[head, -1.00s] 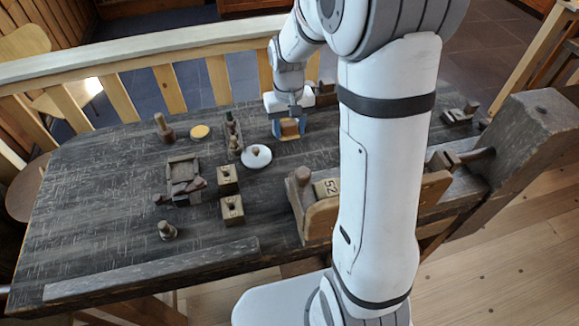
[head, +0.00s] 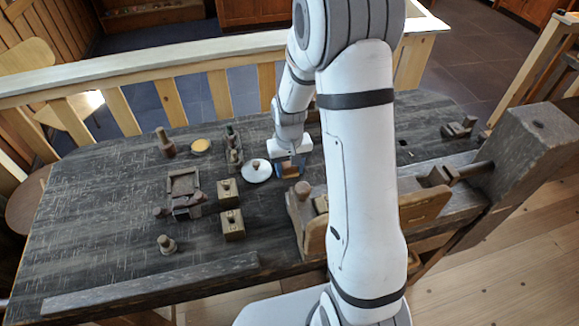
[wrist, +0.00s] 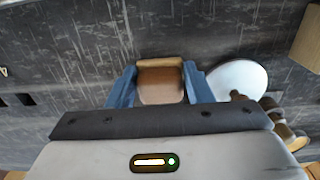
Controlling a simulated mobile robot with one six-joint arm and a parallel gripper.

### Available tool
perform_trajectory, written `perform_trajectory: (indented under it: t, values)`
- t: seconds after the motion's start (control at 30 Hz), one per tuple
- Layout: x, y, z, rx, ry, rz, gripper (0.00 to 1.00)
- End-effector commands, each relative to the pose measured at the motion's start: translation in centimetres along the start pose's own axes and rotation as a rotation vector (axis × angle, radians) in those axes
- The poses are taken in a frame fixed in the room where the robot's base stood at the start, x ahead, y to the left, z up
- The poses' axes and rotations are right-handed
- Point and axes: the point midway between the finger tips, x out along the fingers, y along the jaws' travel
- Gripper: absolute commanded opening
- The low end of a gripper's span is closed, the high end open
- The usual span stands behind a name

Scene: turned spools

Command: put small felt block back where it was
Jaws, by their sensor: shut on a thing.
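My gripper (wrist: 161,88) is shut on the small felt block (wrist: 160,83), a brown piece with a tan strip along its far edge. The blue fingers press on its left and right sides. In the head view the block (head: 291,171) shows below my white wrist, over the dark bench, just right of a white round lid with a knob (head: 257,176). In the wrist view the lid (wrist: 238,78) lies close to the right finger. I cannot tell whether the block touches the bench. My arm hides part of the bench behind it.
Two knobbed wooden blocks (head: 232,230) stand left of the wooden vise jaw (head: 314,235). Further left are a small tray (head: 184,183), a peg (head: 165,148), a yellow disc (head: 201,145) and a turned spool (head: 167,246). A narrow rack (head: 234,157) stands behind the lid.

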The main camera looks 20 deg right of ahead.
Motion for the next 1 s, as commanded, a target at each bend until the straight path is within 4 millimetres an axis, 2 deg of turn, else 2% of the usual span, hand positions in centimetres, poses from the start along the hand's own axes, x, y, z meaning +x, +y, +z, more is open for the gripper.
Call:
perform_trajectory:
  t: [0.07,0.1,0.33,0.57,0.73,1.0]
  values:
    - [0.4,0.0,0.0,0.0,0.0,0.0,0.21]
    - [0.3,0.0,0.0,0.0,0.0,0.0,0.48]
    - [0.2,0.0,0.0,0.001,0.0,0.0,0.67]
    - [0.2,0.1,0.0,0.001,0.0,0.0,0.68]
    - [-0.8,0.1,-0.1,0.002,0.003,0.0,0.68]
    - [-6.4,0.1,-0.1,0.002,0.006,0.0,0.68]
